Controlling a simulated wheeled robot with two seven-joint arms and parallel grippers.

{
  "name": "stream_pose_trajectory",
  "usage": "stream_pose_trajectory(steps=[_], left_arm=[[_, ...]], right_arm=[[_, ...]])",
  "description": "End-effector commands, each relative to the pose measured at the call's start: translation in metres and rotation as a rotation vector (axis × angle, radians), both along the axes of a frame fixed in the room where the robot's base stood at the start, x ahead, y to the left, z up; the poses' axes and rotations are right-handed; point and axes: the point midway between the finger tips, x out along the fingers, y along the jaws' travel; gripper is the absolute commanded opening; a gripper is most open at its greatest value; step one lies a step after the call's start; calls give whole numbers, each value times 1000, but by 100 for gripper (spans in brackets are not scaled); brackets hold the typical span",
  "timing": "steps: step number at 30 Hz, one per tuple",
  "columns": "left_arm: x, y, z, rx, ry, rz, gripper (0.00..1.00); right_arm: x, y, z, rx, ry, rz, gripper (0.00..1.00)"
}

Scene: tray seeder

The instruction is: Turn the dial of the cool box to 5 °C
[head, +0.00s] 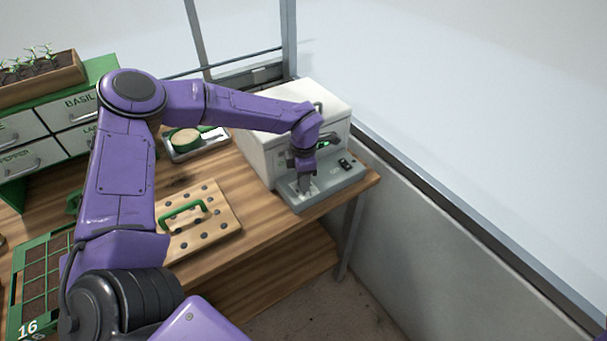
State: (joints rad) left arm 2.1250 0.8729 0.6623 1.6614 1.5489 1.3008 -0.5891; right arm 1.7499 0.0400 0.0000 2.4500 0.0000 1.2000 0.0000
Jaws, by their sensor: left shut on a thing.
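The cool box (270,150) is a white box with a lid at the back right corner of the wooden table. A grey control panel (343,183) juts out at its front, low down. My left gripper (305,188) reaches down onto the left part of this panel and is shut on the dial there. The fingers hide the dial and its marks, so I cannot read its setting. A small lit green display shows on the box front, partly behind my wrist, too small to read. My right gripper is not in view.
A wooden board with holes and a green handle (198,219) lies left of the box. A small tray (203,151) holds a round green-rimmed item. A green seed tray (45,257), a drawer cabinet (60,125) and a seedling planter (42,84) stand left. A low wall runs right.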

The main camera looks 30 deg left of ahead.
Motion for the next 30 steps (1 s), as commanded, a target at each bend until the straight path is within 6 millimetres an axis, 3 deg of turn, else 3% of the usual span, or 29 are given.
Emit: stream_pose_trajectory(steps=[10, 26, 27, 29, 30], left_arm=[[1, 0, 2, -2, -4, -143, 0], [1, -1, 1, -2, -6, -170, 0], [1, -1, 1, -2, -6, -170, 31], [1, -1, 1, -2, -6, -170, 51], [1, 0, 1, -1, -5, -169, 54]], right_arm=[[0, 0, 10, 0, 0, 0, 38], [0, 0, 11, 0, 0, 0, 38], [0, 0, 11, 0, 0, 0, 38], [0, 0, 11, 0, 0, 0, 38], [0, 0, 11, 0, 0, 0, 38]])
